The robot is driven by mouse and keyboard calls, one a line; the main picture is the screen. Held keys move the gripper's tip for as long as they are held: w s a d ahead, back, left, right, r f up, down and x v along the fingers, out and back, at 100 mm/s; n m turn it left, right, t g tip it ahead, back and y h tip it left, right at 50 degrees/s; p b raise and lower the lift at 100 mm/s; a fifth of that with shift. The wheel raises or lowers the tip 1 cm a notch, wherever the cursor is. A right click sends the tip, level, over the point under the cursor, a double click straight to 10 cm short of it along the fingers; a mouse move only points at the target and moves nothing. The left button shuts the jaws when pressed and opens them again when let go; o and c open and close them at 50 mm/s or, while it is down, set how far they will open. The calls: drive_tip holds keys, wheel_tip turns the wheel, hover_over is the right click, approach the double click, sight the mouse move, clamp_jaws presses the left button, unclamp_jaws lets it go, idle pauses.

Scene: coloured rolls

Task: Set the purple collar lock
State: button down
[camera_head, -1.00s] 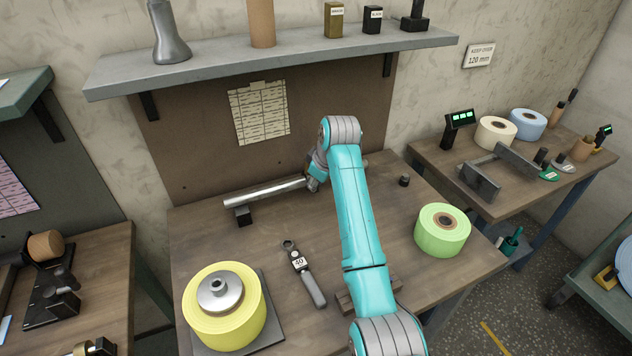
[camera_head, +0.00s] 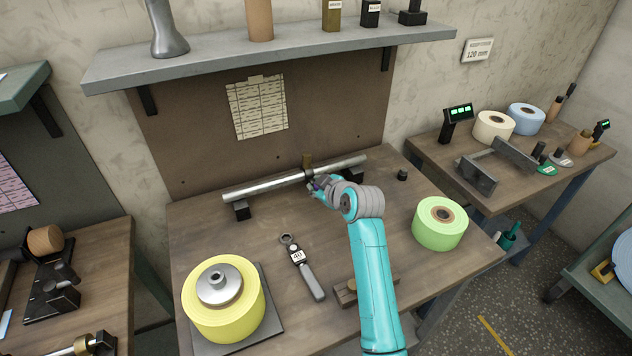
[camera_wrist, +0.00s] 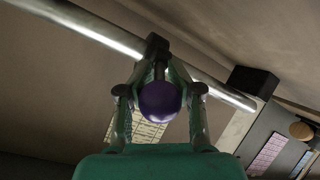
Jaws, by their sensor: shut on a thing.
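A silver shaft (camera_head: 262,184) lies across two dark supports at the back of the bench. It also crosses the wrist view diagonally (camera_wrist: 214,84). A dark collar (camera_wrist: 157,47) sits around the shaft near its middle, with a purple round knob (camera_wrist: 160,101) on its near side. My gripper (camera_head: 316,186) is at the shaft in the head view. In the wrist view, the fingers (camera_wrist: 160,88) are closed on the purple knob from both sides. The head view shows the collar only as a small dark shape, partly hidden by my gripper.
A yellow roll (camera_head: 222,300) stands on a dark plate at the front left. A torque wrench (camera_head: 303,268) marked 40 lies mid-bench. A green roll (camera_head: 440,223) stands at the right. A small black knob (camera_head: 402,174) sits near the back right. A shelf (camera_head: 270,48) overhangs the bench.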

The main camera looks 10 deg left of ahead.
drive_tip(key=shift+s+d+f+t+y, duration=0.1)
drive_tip(key=shift+d+f+t+y, duration=0.1)
drive_tip(key=shift+t+y, duration=0.45)
drive_tip(key=c, duration=1)
unclamp_jaws()
drive_tip(key=shift+s+d+r, duration=0.1)
drive_tip(key=shift+r, duration=0.05)
drive_tip(key=shift+s, duration=0.1)
drive_tip(key=v, duration=1.1)
drive_tip(key=shift+s+d, duration=0.15)
drive_tip(key=shift+s, duration=0.15)
